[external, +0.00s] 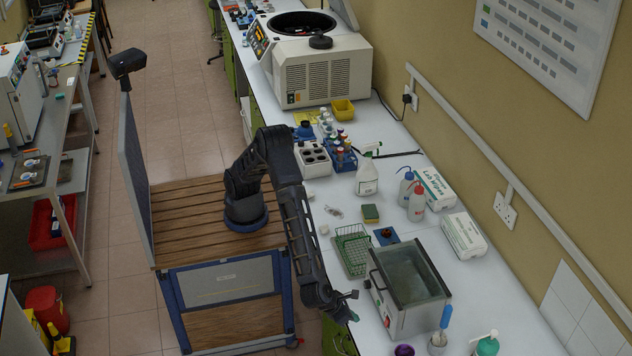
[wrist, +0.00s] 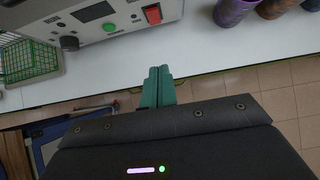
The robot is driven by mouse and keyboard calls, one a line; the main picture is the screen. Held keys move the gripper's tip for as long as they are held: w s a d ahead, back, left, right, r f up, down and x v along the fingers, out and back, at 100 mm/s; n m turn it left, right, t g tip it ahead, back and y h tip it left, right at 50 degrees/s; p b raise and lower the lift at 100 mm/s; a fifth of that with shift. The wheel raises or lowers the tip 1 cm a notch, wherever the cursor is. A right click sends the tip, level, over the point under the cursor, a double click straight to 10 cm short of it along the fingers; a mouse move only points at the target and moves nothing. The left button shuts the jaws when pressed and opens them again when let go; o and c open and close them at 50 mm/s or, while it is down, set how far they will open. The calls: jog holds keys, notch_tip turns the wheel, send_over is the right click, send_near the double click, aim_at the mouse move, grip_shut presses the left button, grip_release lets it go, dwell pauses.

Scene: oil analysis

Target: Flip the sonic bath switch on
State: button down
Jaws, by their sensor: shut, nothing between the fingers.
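The sonic bath (external: 428,302) is a metal box with an open tank, standing on the white bench near the front edge. The panel has a red rocker switch (wrist: 152,14), a green button (wrist: 109,27), a small display and black knobs. I cannot tell the switch's position. My gripper (wrist: 159,70) has teal fingers, shut together and empty. In the wrist view they point toward the panel, below the switch and apart from it. In the external view my gripper (external: 346,311) is just left of the bath, by the bench edge.
A green wire basket (wrist: 30,62) stands left of the bath. A purple cup (wrist: 232,12) stands to the right in the wrist view. A green-bodied pump bottle (external: 487,346) is near the bath's front right. A bare white bench strip (wrist: 215,60) lies before the panel.

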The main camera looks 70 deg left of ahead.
aim_at(385, 323)
jog(key=x, duration=0.8)
jog(key=shift+w+f, duration=0.2)
jog(key=shift+f, duration=0.05)
jog(key=w, duration=0.3)
jog(key=shift+f, duration=0.4)
jog(key=shift+w, duration=0.7)
jog(key=shift+w+f, duration=0.15)
jog(key=shift+w, duration=0.05)
jog(key=shift+r, duration=0.85)
